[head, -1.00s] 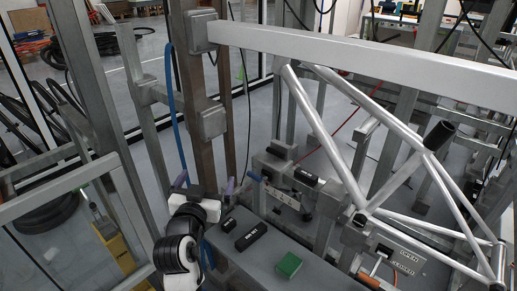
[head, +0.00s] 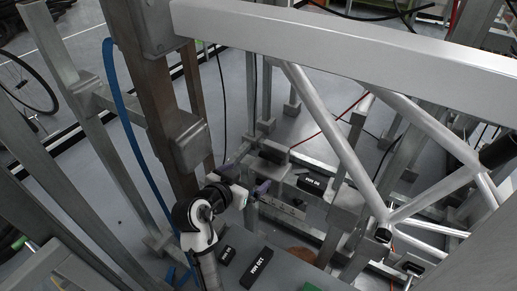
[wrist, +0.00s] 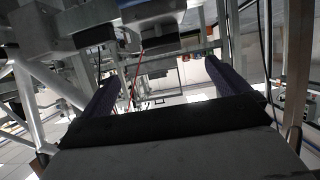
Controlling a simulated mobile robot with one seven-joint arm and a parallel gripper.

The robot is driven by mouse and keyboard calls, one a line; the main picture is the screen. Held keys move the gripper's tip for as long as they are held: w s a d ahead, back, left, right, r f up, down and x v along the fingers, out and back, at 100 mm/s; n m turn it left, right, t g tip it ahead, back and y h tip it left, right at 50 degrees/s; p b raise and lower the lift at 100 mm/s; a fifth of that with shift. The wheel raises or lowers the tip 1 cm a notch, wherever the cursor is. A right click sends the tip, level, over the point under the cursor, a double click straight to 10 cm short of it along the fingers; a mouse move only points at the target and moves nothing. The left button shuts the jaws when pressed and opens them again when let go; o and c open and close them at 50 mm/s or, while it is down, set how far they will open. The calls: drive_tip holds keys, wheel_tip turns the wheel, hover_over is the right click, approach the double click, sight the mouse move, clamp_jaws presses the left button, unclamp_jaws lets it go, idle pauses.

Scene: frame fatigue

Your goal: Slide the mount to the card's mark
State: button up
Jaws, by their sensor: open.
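My gripper (head: 249,176) is open in the head view, with purple finger pads spread beside the lower rail of the steel fixture. In the wrist view my gripper (wrist: 162,76) shows its two purple fingers wide apart, with nothing clearly held between them. A grey block with a black labelled top (head: 310,184) sits on the rail, right of my gripper; it may be the mount. A pale plate with dark marks (head: 283,207) lies along the rail below it. I cannot tell whether this is the card, nor which mark is meant.
A silver tube frame (head: 335,140) stands at the right under a thick grey beam (head: 340,45). A brown post (head: 160,100) with a blue hose (head: 128,120) rises at the left. Black labelled blocks (head: 258,267) and a green block (head: 312,287) lie on the grey bench.

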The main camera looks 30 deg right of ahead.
sight(270, 159)
drive_tip(key=p+x, duration=0.2)
drive_tip(key=x, duration=1.1)
drive_tip(key=shift+w+d+f, duration=0.1)
drive_tip(key=shift+w+d, duration=0.1)
drive_tip(key=shift+d, duration=0.15)
drive_tip(key=c, duration=1)
drive_tip(key=s+d, duration=0.1)
drive_tip(key=s, duration=0.1)
drive_tip(key=s+d+p, duration=0.1)
drive_tip(key=s, duration=0.1)
drive_tip(key=s+d, duration=0.1)
drive_tip(key=s, duration=0.1)
drive_tip(key=shift+s+d, duration=0.25)
drive_tip(key=shift+d, duration=0.15)
drive_tip(key=shift+c, duration=0.2)
drive_tip(key=o, duration=1)
drive_tip(key=shift+o, duration=0.2)
drive_tip(key=shift+a, duration=0.1)
